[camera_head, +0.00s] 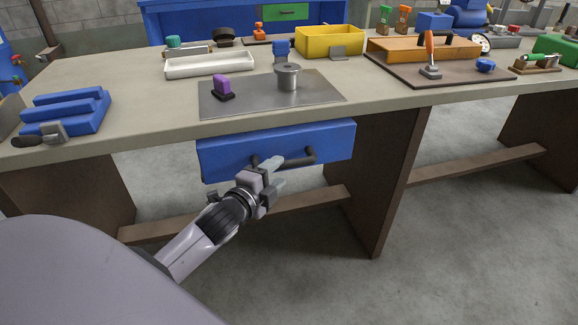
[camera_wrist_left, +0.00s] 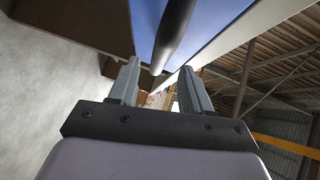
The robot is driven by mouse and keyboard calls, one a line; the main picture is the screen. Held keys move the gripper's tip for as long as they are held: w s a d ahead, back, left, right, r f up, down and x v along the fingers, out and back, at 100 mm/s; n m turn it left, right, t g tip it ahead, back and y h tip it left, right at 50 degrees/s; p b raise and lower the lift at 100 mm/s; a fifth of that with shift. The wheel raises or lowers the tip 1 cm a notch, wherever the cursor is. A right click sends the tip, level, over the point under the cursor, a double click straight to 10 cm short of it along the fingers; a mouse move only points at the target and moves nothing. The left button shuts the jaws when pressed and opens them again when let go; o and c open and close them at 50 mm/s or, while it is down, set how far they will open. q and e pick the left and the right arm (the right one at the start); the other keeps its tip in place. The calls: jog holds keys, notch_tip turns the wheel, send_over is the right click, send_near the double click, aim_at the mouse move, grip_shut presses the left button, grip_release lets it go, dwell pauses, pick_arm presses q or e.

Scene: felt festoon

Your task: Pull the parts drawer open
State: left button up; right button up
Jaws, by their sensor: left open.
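The parts drawer (camera_head: 225,153) is a blue drawer under the worktop, with a dark bar handle (camera_head: 297,158) across its front. It looks shut or nearly so; I cannot tell exactly. My left gripper (camera_head: 275,167) is open in front of the drawer, at the handle's left part. In the left wrist view the dark handle (camera_wrist_left: 175,32) runs toward the gap between the two fingers of the left gripper (camera_wrist_left: 160,82), with the blue drawer front (camera_wrist_left: 215,20) behind it. I cannot tell whether the fingers touch the handle. My right gripper is not in view.
The workbench top (camera_head: 150,110) carries a metal plate (camera_head: 320,97) with a grey cylinder (camera_head: 288,78) and a purple piece (camera_head: 222,86). Blue blocks (camera_head: 65,110) sit at the left edge. A brown leg panel (camera_head: 378,170) stands right of the drawer. Floor in front is clear.

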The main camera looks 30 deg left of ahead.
aim_at(284, 167)
pick_arm(q)
jog(key=shift+w+a+f+b, duration=0.1)
jog(key=shift+w+f+b, duration=0.15)
jog(key=shift+w, duration=1.15)
jog(key=shift+w+a+f+b, duration=0.1)
jog(key=shift+w+f+b, duration=0.1)
jog(key=shift+w, duration=1.15)
grip_shut()
